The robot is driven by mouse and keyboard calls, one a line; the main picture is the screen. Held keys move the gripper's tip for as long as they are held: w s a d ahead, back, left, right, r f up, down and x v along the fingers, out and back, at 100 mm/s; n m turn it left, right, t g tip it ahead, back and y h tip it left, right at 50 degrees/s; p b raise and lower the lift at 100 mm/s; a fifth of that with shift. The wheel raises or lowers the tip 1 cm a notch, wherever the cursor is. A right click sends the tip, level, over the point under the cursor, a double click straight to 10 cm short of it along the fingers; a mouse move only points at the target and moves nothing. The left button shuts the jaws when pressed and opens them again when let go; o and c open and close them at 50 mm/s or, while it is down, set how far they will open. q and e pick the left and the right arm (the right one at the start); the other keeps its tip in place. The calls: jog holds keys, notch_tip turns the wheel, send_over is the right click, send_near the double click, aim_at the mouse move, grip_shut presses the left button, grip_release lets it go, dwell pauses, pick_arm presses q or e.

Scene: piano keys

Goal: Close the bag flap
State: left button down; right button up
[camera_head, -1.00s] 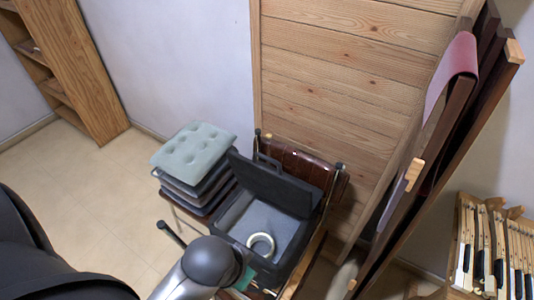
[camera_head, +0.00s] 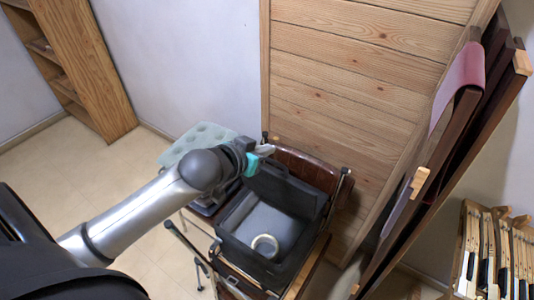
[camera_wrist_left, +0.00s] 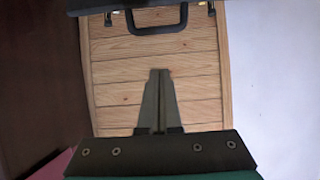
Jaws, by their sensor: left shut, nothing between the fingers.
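The dark grey bag (camera_head: 235,249) stands open on a chair. Its flap (camera_head: 287,190) is raised and leans back toward the wooden panel. A pale ring (camera_head: 265,246), like a roll of tape, lies inside on the grey lining. My left gripper (camera_head: 267,149) is shut and empty, by the upper left corner of the flap; I cannot tell whether it touches. In the left wrist view its fingers (camera_wrist_left: 160,73) are together, below a dark handle (camera_wrist_left: 146,29) hanging from a dark edge at the top. My right gripper is not in view.
A stack of cushions with a pale green top (camera_head: 196,136) is left of the bag, partly behind my arm. A wooden panel (camera_head: 350,90) rises behind the chair. Dark frames (camera_head: 440,150) lean at the right, near piano keys (camera_head: 497,250). Floor is open at left.

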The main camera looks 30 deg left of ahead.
aim_at(274, 162)
pick_arm(q)
jog(key=w+f, duration=0.4)
jog(key=f, duration=0.1)
jog(key=shift+w+d+f, duration=0.2)
jog(key=shift+w+f, duration=0.1)
jog(key=shift+s+f, duration=0.15)
jog(key=shift+s, duration=0.3)
jog(key=shift+f, duration=0.1)
